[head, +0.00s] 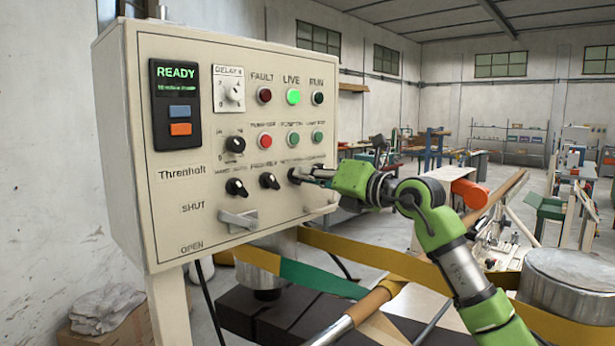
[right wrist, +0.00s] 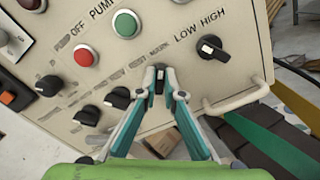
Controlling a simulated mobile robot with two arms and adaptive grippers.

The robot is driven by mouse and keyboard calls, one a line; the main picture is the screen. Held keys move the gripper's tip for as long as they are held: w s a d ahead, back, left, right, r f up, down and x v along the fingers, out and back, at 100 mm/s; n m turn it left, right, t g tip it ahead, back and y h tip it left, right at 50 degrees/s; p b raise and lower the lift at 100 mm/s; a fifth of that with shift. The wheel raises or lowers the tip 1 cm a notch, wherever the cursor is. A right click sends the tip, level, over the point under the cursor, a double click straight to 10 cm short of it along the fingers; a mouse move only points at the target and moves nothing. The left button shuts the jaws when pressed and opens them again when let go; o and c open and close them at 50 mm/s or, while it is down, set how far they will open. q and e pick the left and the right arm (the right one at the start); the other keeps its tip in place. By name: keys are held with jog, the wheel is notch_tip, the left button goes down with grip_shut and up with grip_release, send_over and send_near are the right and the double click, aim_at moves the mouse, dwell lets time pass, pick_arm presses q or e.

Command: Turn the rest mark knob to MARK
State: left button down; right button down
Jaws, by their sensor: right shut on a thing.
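The rest mark knob (right wrist: 160,82) is a small dark knob on the cream control panel (head: 160,220). In the head view the right gripper (head: 298,175) reaches the panel from the right and covers most of the knob. The label above it in the right wrist view is partly readable, and I cannot tell which way the pointer faces. My left gripper is not in view.
Beside it are other black knobs (head: 269,180) (head: 236,187). Two handles (head: 238,220) (right wrist: 235,100) stick out below. A LOW HIGH knob (right wrist: 211,47) and a green button (right wrist: 126,24) are close. Yellow webbing (head: 350,248) runs below my right arm.

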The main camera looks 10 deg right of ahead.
jog(key=c, duration=2.2)
grip_release()
jog(key=shift+o, duration=0.2)
jog(key=v, duration=1.2)
jog(key=shift+f, duration=0.1)
